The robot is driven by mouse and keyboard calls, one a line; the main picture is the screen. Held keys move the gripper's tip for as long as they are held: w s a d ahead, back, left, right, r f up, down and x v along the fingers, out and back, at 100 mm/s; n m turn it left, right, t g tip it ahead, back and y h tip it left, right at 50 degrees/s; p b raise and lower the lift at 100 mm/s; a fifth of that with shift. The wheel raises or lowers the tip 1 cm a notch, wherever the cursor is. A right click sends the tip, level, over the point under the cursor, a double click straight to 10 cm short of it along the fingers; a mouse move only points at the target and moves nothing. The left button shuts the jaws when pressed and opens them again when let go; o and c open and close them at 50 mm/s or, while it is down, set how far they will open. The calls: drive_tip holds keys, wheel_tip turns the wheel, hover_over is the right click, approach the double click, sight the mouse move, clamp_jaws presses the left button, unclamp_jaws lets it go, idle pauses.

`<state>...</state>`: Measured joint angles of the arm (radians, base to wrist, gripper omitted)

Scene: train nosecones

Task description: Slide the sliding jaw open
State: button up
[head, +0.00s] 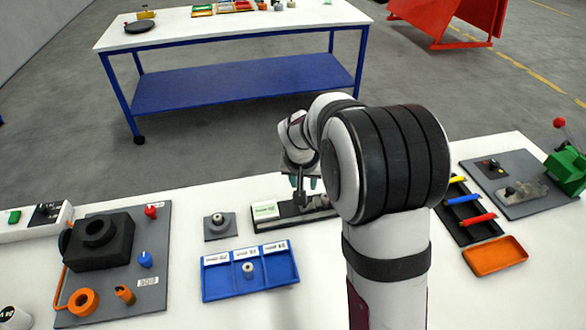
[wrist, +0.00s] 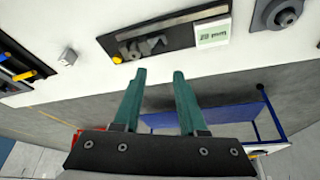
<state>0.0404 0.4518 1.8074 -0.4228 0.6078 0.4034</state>
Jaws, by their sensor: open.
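A dark fixture base (head: 290,222) lies on the white table behind my arm. Grey metal jaw pieces (head: 318,203) sit on it, partly hidden by my arm. In the wrist view the grey jaw pieces (wrist: 142,47) lie on the dark base (wrist: 185,34), with a yellow knob (wrist: 117,60) at the left end and a white labelled block (wrist: 212,33) at the right. I cannot tell which piece is the sliding jaw or how far it is open. My gripper (head: 303,183) is near the fixture; its green fingers (wrist: 158,76) are apart and empty, with no visible contact.
A blue divided tray (head: 249,290) and a grey block with a round post (head: 219,225) stand left of the fixture. A black tray with coloured sticks (head: 466,211) and an orange tray (head: 495,255) lie right. A grey board (head: 122,305) with a black housing is far left.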

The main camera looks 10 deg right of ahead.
approach(310, 203)
drive_tip(key=f, duration=0.1)
drive_tip(key=w+f, duration=0.1)
drive_tip(key=f, duration=0.1)
drive_tip(key=w+f, duration=0.1)
drive_tip(key=shift+a+f, duration=0.3)
drive_tip(key=shift+a, duration=0.05)
clamp_jaws()
idle(1.0)
